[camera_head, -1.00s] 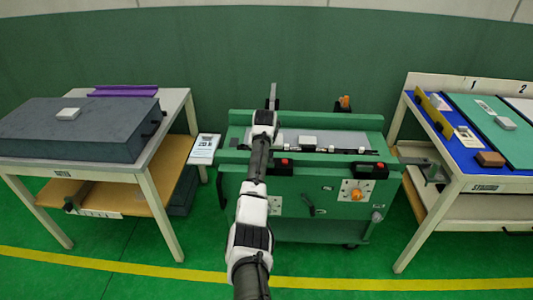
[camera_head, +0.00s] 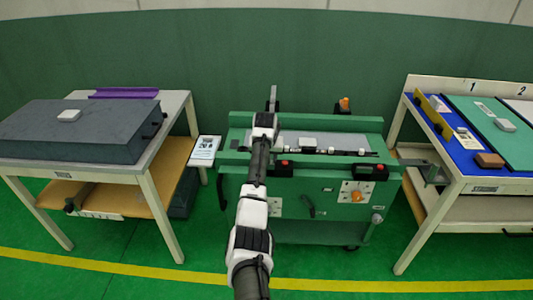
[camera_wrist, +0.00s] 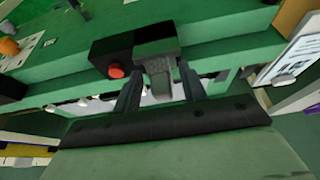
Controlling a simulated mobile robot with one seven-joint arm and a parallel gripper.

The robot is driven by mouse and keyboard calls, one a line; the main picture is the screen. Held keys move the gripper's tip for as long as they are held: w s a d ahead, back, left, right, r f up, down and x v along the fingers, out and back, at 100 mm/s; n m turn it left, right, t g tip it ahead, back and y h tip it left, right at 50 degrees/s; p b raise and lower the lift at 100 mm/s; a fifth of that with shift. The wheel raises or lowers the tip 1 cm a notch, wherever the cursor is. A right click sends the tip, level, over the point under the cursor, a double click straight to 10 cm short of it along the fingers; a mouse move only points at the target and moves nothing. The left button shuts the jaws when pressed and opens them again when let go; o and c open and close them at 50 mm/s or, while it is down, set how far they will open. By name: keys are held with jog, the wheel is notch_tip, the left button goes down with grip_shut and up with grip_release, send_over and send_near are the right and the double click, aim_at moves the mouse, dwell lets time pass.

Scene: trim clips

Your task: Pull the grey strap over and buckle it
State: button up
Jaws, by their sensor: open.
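A dark grey padded case (camera_head: 60,140) lies on the left table, with a small black fitting (camera_head: 160,116) at its right end. I cannot make out a separate grey strap or a buckle in either view. My gripper (camera_head: 273,98) is over the left part of the green machine in the head view, well to the right of the case. In the wrist view my gripper (camera_wrist: 160,92) has its two dark fingers apart. A grey metal piece shows between them, and I cannot tell whether it touches them.
The green machine (camera_head: 300,222) has red buttons on black boxes and an orange knob (camera_head: 356,196). A small light block (camera_head: 69,115) lies on the case. A purple strip (camera_head: 125,92) lies behind it. The right table (camera_head: 480,184) holds boards and blocks. Green floor is clear in front.

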jog(key=b+v, duration=0.2)
jog(key=v, duration=1.1)
jog(key=shift+s+r, duration=0.2)
jog(key=shift+r, duration=0.05)
